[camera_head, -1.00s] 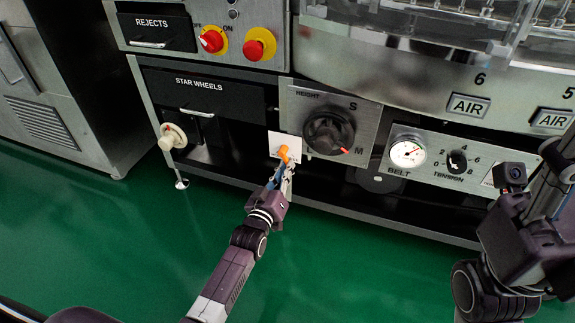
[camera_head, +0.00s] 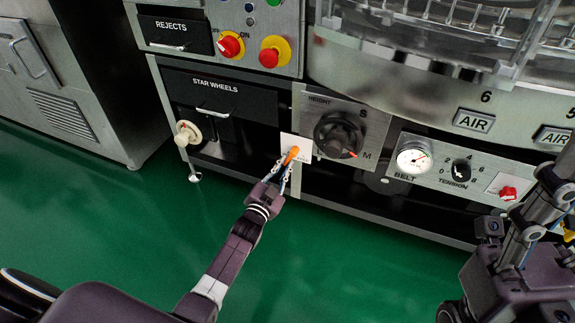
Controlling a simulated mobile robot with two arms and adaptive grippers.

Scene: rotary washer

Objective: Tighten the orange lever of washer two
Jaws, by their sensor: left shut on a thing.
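The orange lever (camera_head: 292,153) sits on a small white plate (camera_head: 302,143) low on the machine front, left of the large black height knob. It slants down and to the left from the plate. My left gripper (camera_head: 285,168) reaches up to it from below, with its fingers shut on the lever's lower end. The fingers hide part of the lever. My right arm (camera_head: 520,277) stands at the right edge, away from the lever, and its fingertips cannot be made out. No washer number can be read.
The height knob (camera_head: 338,136) is close right of the lever. A cream handwheel (camera_head: 187,133) is at left. The green floor (camera_head: 120,230) in front is clear.

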